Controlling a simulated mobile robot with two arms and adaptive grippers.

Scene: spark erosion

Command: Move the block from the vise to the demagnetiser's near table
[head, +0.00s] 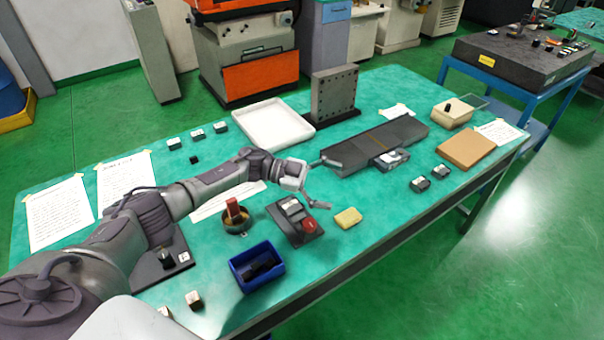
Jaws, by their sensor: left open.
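My left gripper (334,184) is open and empty. Its fingers are spread above the green bench top, pointing right, near the left end of a long dark grey fixture (350,150). A small block-like unit with a light top (393,158) sits at the fixture's front side; I cannot tell whether this is the vise with its block. A dark low device with a red knob (308,224) lies below my gripper in the picture. I cannot tell for certain which device is the demagnetiser. My right gripper is not in view.
A blue bin (250,285) with dark items, a round dish (238,226) holding a reddish block, and a yellow sponge-like block (348,218) lie near the front. A white tray (250,137) and an upright drilled plate (334,95) stand behind.

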